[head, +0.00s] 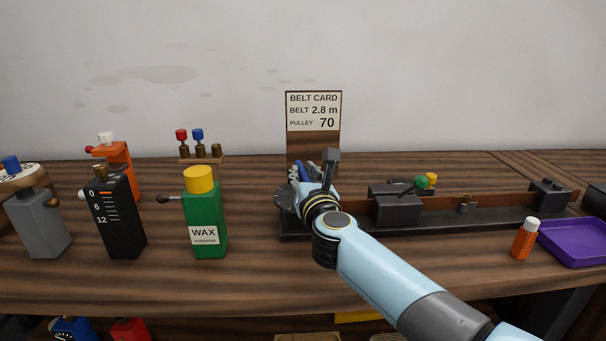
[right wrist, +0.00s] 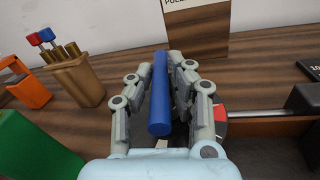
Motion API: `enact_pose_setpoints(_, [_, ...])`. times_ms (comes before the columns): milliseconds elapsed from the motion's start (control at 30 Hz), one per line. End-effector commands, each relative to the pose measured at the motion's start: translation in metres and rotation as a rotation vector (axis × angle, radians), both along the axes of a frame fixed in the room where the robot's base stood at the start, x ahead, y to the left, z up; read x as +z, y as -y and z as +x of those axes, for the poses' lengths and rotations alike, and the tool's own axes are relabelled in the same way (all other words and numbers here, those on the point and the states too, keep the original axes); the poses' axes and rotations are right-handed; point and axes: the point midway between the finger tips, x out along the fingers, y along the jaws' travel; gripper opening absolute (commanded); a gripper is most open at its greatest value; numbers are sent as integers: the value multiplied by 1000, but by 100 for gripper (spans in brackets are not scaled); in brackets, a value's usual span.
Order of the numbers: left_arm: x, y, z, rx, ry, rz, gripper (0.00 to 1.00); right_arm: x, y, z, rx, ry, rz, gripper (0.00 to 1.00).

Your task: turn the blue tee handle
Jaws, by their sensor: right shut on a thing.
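The blue tee handle (right wrist: 160,95) stands between the two fingers of my right gripper (right wrist: 165,85) in the right wrist view. The fingers are shut on it, and its long blue bar runs lengthwise between them. In the head view the right gripper (head: 308,172) is at the left end of the long black bench unit, in front of the belt card. My left gripper is not in view.
The black unit (head: 490,219) stretches right along the table. A green wax bottle (head: 206,222) and a black scaled box (head: 125,220) stand left of my arm. The belt card (head: 314,110) stands behind. An orange bottle (head: 524,241) and purple tray (head: 575,258) are at right.

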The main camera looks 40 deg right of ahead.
Motion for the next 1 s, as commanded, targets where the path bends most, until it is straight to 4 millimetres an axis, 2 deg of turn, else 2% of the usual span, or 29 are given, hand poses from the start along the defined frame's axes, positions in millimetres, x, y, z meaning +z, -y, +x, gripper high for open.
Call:
enact_pose_setpoints(267, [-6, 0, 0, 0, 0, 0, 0, -2, 3, -1, 231, -2, -6, 0])
enact_pose_setpoints(600, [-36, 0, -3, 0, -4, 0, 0, -6, 3, -1, 506, -3, -3, 0])
enact_pose_setpoints(1000, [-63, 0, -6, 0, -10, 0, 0, -4, 2, -1, 679, -3, 0, 0])
